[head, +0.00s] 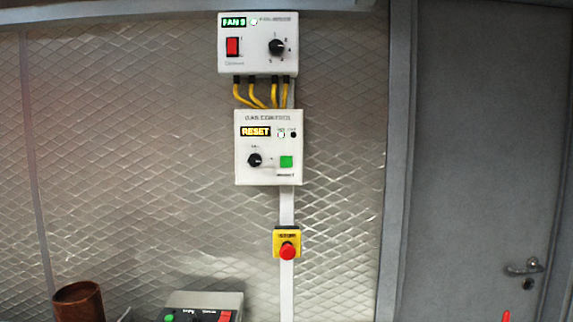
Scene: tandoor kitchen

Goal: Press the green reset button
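Nothing covers the button. Neither of my grippers shows in the head view.
Above hangs a fan control box (245,62) with a red switch and black knob, joined by yellow cables. Below is a red emergency button (287,250) on yellow. A grey box (205,300) and brown cylinder (78,302) stand low left. A grey door (480,150) is right.

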